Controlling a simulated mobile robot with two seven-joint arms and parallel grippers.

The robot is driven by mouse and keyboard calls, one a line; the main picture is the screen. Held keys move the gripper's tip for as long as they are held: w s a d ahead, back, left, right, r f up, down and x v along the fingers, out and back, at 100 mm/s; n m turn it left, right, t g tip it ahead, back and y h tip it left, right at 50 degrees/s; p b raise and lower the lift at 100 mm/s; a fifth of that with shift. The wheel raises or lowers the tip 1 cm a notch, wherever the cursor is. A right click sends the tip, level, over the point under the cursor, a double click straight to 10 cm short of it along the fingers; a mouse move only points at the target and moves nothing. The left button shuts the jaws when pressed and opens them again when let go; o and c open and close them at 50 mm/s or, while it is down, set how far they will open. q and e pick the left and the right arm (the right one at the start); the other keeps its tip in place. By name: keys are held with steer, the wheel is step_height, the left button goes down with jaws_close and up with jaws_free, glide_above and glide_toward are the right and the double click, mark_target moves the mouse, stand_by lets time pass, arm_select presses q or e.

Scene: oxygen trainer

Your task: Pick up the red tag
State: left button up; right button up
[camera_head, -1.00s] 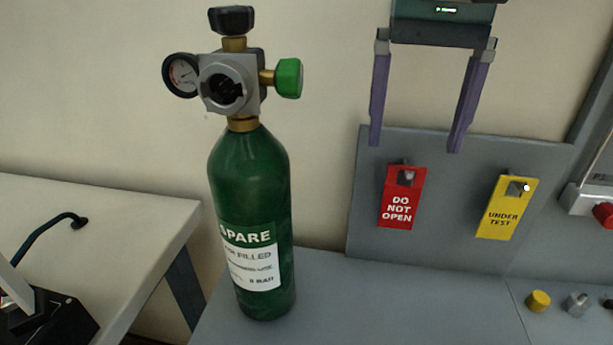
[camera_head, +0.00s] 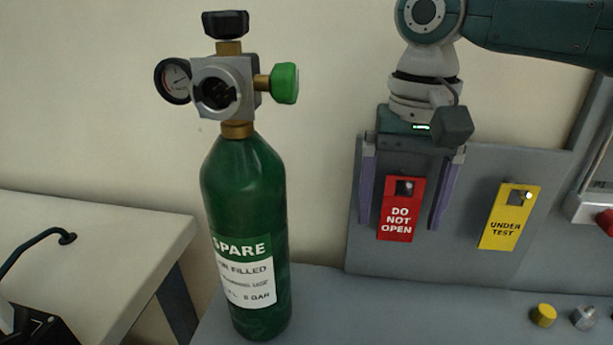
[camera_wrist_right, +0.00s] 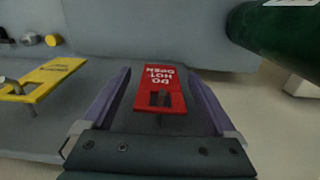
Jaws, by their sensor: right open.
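The red tag (camera_head: 401,214), marked DO NOT OPEN, hangs from a peg on the upright grey panel. My right gripper (camera_head: 401,225) is open, with its two purple fingers pointing down on either side of the tag. A gap shows between the tag and each finger. In the right wrist view, the red tag (camera_wrist_right: 160,90) lies between the spread fingers of the right gripper (camera_wrist_right: 163,85), its text upside down. My left gripper does not show.
A yellow UNDER TEST tag (camera_head: 510,217) hangs on the panel (camera_head: 463,235) to the right. A green SPARE cylinder (camera_head: 245,215) with a gauge stands at the left. A yellow knob (camera_head: 543,315) and a metal fitting (camera_head: 584,317) are at the lower right.

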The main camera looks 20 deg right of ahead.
steer(key=c, duration=1.4)
steer(key=shift+r, duration=0.1)
